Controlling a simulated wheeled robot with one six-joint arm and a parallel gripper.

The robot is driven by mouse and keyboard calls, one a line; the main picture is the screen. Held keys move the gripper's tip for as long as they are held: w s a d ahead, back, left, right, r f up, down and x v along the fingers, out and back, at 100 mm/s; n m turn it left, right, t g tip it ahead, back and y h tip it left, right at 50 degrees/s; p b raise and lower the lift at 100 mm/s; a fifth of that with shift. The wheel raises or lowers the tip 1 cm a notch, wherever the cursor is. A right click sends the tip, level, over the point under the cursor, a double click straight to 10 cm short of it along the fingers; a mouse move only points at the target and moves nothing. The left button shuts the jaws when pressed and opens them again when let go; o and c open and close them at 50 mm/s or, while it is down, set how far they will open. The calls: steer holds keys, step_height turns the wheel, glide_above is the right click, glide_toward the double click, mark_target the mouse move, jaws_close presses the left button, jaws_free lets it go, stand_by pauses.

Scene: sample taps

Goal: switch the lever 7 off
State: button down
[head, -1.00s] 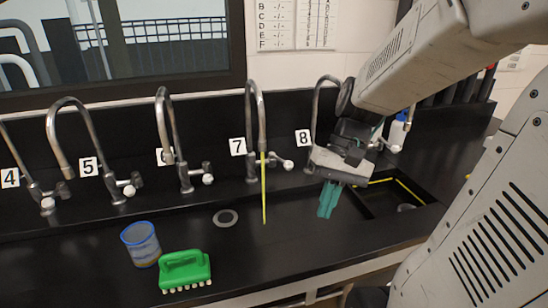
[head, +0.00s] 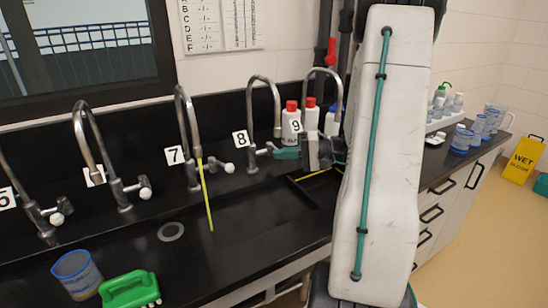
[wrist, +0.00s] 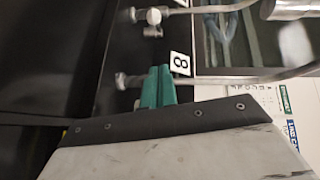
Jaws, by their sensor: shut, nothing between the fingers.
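Tap 7 (head: 188,125) stands behind the black counter, beside its white label 7 (head: 174,155). Its lever (head: 228,168) has a white knob and points right. A thin yellow streak (head: 206,200) runs from the spout down to the counter. My gripper (head: 277,153) is shut and empty. Its teal fingers point left, in front of tap 8 and to the right of the lever, apart from it. In the wrist view the closed fingers (wrist: 157,87) show near the label 8 (wrist: 180,64). I cannot tell which tap the white knob (wrist: 153,16) there belongs to.
Tap 8 (head: 265,100) with label 8 (head: 240,139) stands close to my gripper. Red-capped bottles (head: 291,123) are behind it. A blue-rimmed beaker (head: 77,273) and green brush (head: 130,288) lie at the front left. Counter before tap 7 is clear.

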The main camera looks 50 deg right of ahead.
steer(key=x, duration=0.8)
glide_toward(221, 164)
steer(key=x, duration=0.2)
steer(key=shift+w+f, duration=0.25)
steer(key=shift+w, duration=0.2)
steer(key=shift+s, duration=0.1)
